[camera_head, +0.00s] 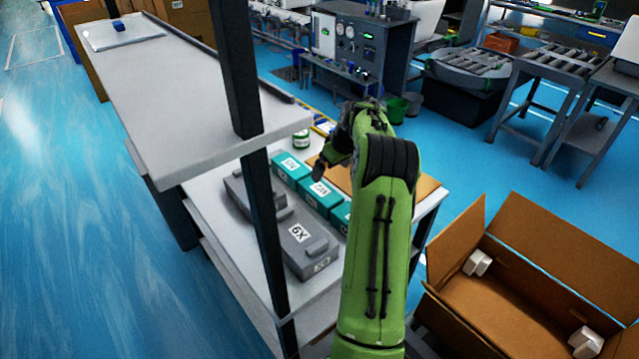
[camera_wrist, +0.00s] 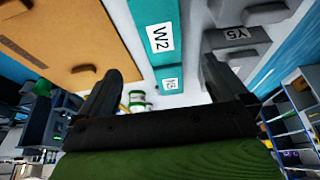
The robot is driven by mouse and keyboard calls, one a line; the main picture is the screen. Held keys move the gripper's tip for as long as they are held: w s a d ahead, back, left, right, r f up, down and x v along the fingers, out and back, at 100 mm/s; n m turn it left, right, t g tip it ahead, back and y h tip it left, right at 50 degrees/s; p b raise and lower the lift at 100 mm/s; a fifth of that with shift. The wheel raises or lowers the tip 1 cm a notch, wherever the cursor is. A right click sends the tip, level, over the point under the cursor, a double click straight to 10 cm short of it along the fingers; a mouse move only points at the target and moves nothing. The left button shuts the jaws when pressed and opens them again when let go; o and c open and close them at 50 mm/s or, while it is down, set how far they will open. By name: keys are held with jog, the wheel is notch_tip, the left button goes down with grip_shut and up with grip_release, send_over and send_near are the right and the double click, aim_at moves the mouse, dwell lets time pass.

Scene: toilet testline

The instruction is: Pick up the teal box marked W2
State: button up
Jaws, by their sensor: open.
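The teal box marked W2 (camera_wrist: 157,12) shows at the top middle of the wrist view, its white label readable. In the head view, the middle teal box (camera_head: 334,198) of a row on the white bench appears to be W2, but its label is hard to read. Another teal box (camera_wrist: 171,89) follows it in the row. My gripper (camera_head: 334,158) is above the row in the head view. In the wrist view, my gripper (camera_wrist: 168,72) is open, with a dark finger on each side of the teal row and nothing held. The arm partly hides the nearest teal box.
Grey boxes (camera_head: 300,250) lie beside the teal row; one marked Y5 (camera_wrist: 250,57) is near the right finger. A brown board (camera_wrist: 55,62) lies on the other side. A jar (camera_head: 302,140) stands beyond. A shelf (camera_head: 190,105) and dark post (camera_head: 262,210) flank the bench.

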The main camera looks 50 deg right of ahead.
aim_at(321, 190)
jog(key=b+x, duration=0.2)
jog(key=x, duration=1.3)
jog(key=shift+s+a+f, duration=0.1)
jog(key=shift+s+f, duration=0.05)
jog(key=shift+s, duration=0.1)
jog(key=shift+c, duration=0.6)
jog(key=c, duration=1)
jog(key=shift+r, duration=0.25)
